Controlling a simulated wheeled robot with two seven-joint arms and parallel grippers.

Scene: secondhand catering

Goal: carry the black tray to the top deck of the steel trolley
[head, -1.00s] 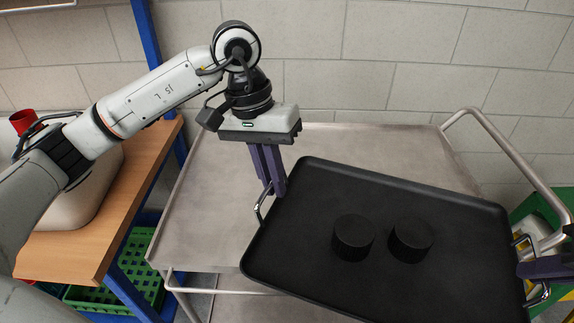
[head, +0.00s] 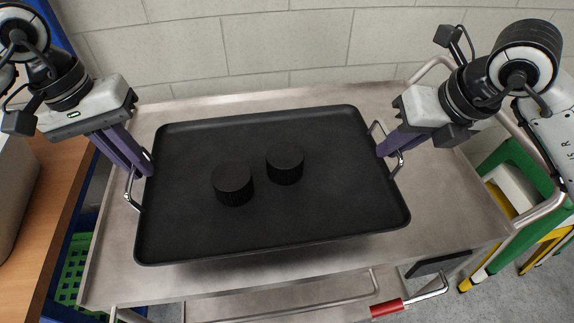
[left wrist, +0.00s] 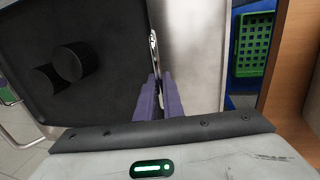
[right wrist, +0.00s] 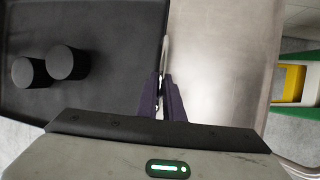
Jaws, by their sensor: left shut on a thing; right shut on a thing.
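The black tray (head: 300,215) is over the top deck of the steel trolley (head: 455,215), with two black round lidded pots or cylinders (head: 233,186) (head: 285,164) standing on it. My left gripper (head: 143,172) is shut on the tray's left wire handle; the grip also shows in the left wrist view (left wrist: 157,82). My right gripper (head: 388,152) is shut on the right handle, also seen in the right wrist view (right wrist: 162,82). The tray looks roughly level. Whether its underside touches the deck cannot be told.
A wooden bench (head: 50,200) with a blue upright and a green crate (head: 78,262) stands at the left. A green and yellow step stool (head: 520,200) stands at the right. The trolley's tubular handle (head: 540,205) rises at its right end. A block wall closes the back.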

